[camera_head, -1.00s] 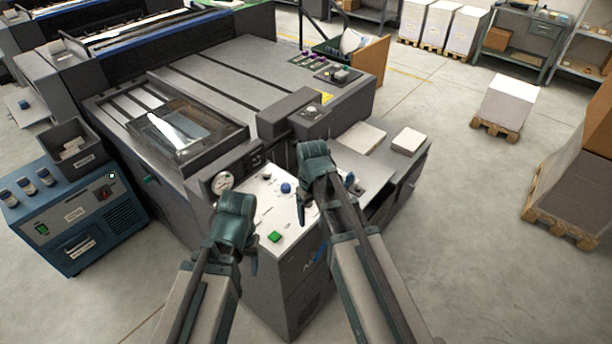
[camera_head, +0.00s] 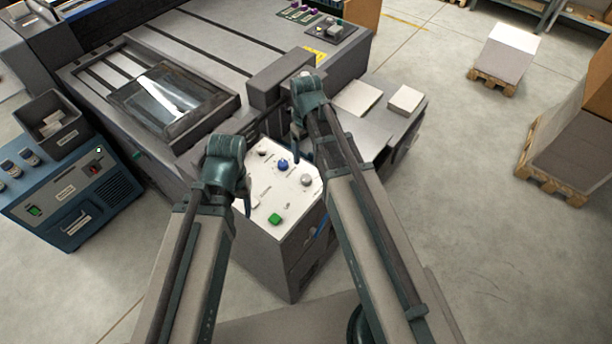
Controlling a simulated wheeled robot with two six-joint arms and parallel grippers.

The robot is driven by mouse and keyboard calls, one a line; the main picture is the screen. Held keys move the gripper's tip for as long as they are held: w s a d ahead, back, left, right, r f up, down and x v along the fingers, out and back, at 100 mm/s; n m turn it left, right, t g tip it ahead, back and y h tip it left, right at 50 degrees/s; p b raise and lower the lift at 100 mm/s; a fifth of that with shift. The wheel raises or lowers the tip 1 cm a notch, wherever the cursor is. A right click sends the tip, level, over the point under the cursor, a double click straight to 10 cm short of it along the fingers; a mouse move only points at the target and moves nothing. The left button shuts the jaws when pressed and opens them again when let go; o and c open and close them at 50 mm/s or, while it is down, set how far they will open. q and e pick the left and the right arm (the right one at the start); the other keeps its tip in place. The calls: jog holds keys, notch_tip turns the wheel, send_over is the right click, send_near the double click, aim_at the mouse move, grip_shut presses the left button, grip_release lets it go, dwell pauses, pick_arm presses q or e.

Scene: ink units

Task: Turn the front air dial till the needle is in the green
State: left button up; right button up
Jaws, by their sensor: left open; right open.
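A white control panel (camera_head: 262,190) on the press front carries a blue dial (camera_head: 283,165), a grey knob (camera_head: 307,180) and a green button (camera_head: 274,218). The panel labels are too small to read. The gauge with the needle is hidden behind my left wrist, so its reading does not show. My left gripper (camera_head: 246,200) is open over the left side of the panel, apart from the blue dial. My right gripper (camera_head: 297,148) is open and empty just above and right of the blue dial; whether it touches anything cannot be told.
The grey press (camera_head: 215,45) with a glass-covered bay (camera_head: 172,103) stands behind the panel. A blue cabinet (camera_head: 75,200) with small jars and a dark bin (camera_head: 50,120) is at the left. Paper stacks on pallets (camera_head: 497,78) stand at the right. The floor between is clear.

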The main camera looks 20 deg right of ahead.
aim_at(306, 178)
notch_tip(306, 178, down, 13)
jog(key=b, duration=1.2)
jog(key=shift+r, duration=0.1)
jog(key=shift+c, duration=0.3)
grip_shut()
